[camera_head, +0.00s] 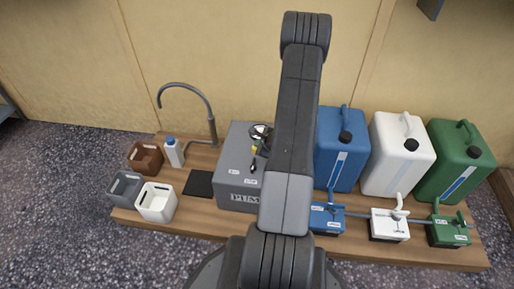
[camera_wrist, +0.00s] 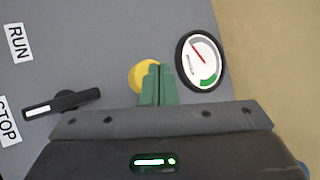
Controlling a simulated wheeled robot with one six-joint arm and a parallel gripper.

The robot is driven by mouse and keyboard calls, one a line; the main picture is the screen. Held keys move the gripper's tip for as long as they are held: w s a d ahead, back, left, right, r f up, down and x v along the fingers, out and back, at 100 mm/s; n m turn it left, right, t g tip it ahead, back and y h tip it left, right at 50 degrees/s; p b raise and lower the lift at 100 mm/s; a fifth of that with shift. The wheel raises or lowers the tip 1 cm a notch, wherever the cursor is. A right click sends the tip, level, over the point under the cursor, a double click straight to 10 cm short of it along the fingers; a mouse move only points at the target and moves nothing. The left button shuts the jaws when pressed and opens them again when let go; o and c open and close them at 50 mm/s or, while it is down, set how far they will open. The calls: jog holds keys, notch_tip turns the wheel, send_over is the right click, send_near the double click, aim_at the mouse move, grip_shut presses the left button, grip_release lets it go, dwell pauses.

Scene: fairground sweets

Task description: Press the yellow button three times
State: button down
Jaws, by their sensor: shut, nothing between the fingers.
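The yellow button (camera_wrist: 142,75) is round and sits on the grey face of the pump box in the wrist view. My gripper (camera_wrist: 159,70) is shut with nothing between its green fingers. The fingertips overlap the right part of the button in this view; I cannot tell whether they touch it. In the head view the grey pump box (camera_head: 237,182) stands on the wooden bench, and my arm hides its right part. A small yellow spot near the gripper there is too small to tell apart.
On the box, a round gauge (camera_wrist: 202,60) is right of the button and a black RUN/STOP lever (camera_wrist: 62,104) is left. Blue (camera_head: 326,165), white (camera_head: 385,170) and green (camera_head: 440,180) canisters stand right. A tap (camera_head: 212,125) and small open containers (camera_head: 157,203) are left.

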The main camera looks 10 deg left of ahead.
jog(key=shift+f+b, duration=0.7)
jog(key=shift+b, duration=0.1)
dwell(0.5)
jog(key=shift+r, duration=0.1)
jog(key=shift+r+p, duration=0.7)
jog(key=shift+r, duration=0.45)
jog(key=shift+f+b, duration=0.35)
jog(key=shift+b, duration=0.75)
jog(key=shift+f+b, duration=0.9)
jog(key=shift+b, duration=0.15)
dwell(0.6)
dwell(0.4)
jog(key=shift+r+p, duration=0.85)
jog(key=shift+r, duration=0.4)
